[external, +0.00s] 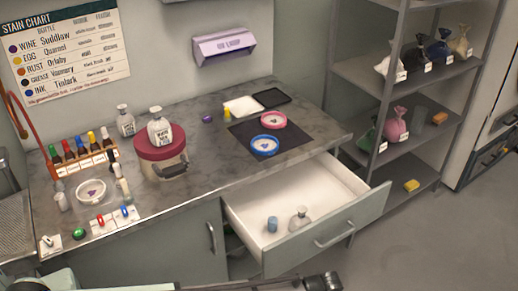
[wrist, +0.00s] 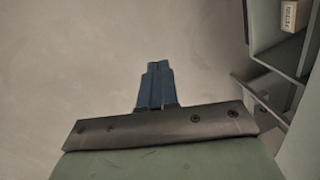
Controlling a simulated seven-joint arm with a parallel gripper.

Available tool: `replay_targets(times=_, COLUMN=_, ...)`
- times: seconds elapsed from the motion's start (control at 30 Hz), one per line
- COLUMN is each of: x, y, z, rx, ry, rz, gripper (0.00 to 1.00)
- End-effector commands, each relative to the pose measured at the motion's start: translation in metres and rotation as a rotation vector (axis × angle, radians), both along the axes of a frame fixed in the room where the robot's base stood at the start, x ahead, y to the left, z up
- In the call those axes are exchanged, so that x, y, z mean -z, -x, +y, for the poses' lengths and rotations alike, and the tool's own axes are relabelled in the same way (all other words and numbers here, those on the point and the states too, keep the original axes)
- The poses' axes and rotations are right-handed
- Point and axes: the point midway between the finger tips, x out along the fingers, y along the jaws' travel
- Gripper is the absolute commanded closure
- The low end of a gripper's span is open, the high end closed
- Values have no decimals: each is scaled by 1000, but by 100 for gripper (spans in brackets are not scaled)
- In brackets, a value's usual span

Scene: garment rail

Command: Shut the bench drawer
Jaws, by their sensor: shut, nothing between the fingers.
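The bench drawer (external: 325,228) is pulled well out of the bench, its grey-green front facing the lower right with a bar handle (external: 335,235). Inside its white tray lie a small blue container (external: 272,224) and a clear stoppered bottle (external: 300,219). My gripper (external: 326,282) is at the bottom edge of the external view, below and in front of the drawer front, apart from the handle in the picture. In the wrist view its blue-grey fingers (wrist: 157,72) are together with nothing between them. My arm is mostly cut off by the frame.
The bench top (external: 205,185) holds a red-lidded pot (external: 160,147), bottles, and blue (external: 264,145) and pink dishes. A metal shelf unit (external: 385,165) stands right of the drawer. Floor (external: 425,240) is clear at lower right. A grey-green structure (wrist: 300,130) edges the wrist view.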

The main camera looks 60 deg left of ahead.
Motion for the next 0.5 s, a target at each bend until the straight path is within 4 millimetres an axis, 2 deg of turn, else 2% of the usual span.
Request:
replay_targets(times=0.03, x=-15, y=-41, z=-10, rx=8, ry=-19, rz=-25, gripper=100)
replay_targets(times=0.17, x=-62, y=-114, z=-24, rx=17, ry=-82, rz=-75, gripper=100)
replay_targets(times=0.3, x=-121, y=-201, z=-33, rx=5, ry=-181, rz=-125, gripper=100)
replay_targets(times=0.4, x=-158, y=-254, z=-30, rx=-23, ry=-269, rz=-143, gripper=100)
replay_targets(times=0.5, x=-175, y=-291, z=-24, rx=-58, ry=-363, rz=-140, gripper=100)
